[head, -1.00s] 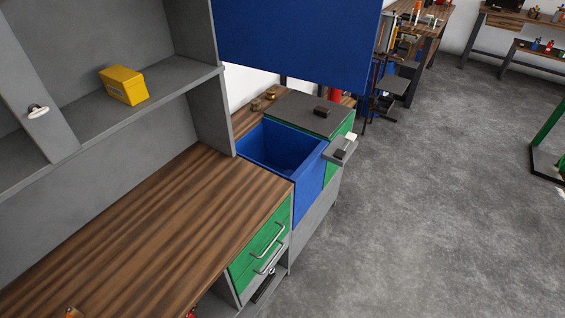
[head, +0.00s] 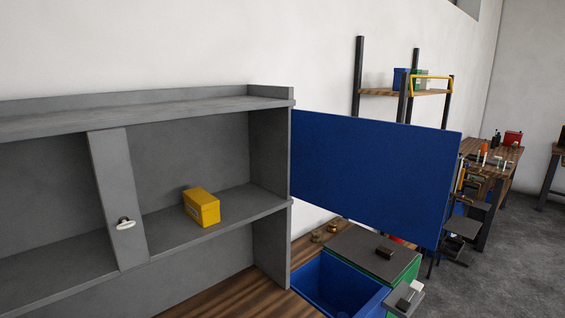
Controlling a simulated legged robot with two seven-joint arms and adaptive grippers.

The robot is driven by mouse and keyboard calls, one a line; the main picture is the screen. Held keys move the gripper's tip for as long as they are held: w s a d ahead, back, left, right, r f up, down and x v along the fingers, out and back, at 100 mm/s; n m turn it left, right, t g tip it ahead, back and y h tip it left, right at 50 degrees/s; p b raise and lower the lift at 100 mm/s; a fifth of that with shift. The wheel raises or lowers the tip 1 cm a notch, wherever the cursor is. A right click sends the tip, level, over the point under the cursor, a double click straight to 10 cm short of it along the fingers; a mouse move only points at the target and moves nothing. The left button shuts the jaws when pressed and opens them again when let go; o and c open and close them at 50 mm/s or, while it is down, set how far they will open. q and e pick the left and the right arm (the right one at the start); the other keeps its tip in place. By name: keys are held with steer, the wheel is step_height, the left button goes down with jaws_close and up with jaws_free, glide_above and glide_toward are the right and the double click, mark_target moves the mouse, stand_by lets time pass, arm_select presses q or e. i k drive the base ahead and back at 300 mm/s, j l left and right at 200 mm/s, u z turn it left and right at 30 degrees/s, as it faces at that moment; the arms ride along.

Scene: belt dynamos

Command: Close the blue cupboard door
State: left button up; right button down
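The blue cupboard door (head: 370,175) is a flat blue panel. It stands swung open at the right end of the grey cupboard (head: 270,180), reaching away to the right. The cupboard front is open and its inside shows. A yellow box (head: 202,207) sits on the cupboard's middle shelf. A grey upright (head: 113,195) with a small pale handle or latch (head: 125,223) stands in the cupboard's front. Neither of my grippers shows in the head view.
A wooden worktop (head: 245,298) lies below the cupboard. An open blue bin (head: 345,288) and a dark-topped cabinet (head: 370,252) stand below the door. Further back are a shelf rack (head: 400,92) and a workbench (head: 490,160). Grey floor is free at the right.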

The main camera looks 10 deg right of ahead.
mark_target(394, 179)
steer(key=i+l+u, duration=0.2)
steer(key=l+u, duration=0.25)
steer(key=l, duration=0.15)
steer(key=i+l+u, duration=0.1)
steer(key=l+u, duration=0.35)
steer(key=l, duration=0.2)
steer(key=l+u, duration=0.45)
steer(key=l, duration=0.8)
steer(key=k+l, duration=0.1)
steer(key=l, duration=0.5)
steer(key=l+u, duration=0.1)
steer(key=l, duration=0.5)
steer(key=k, duration=0.05)
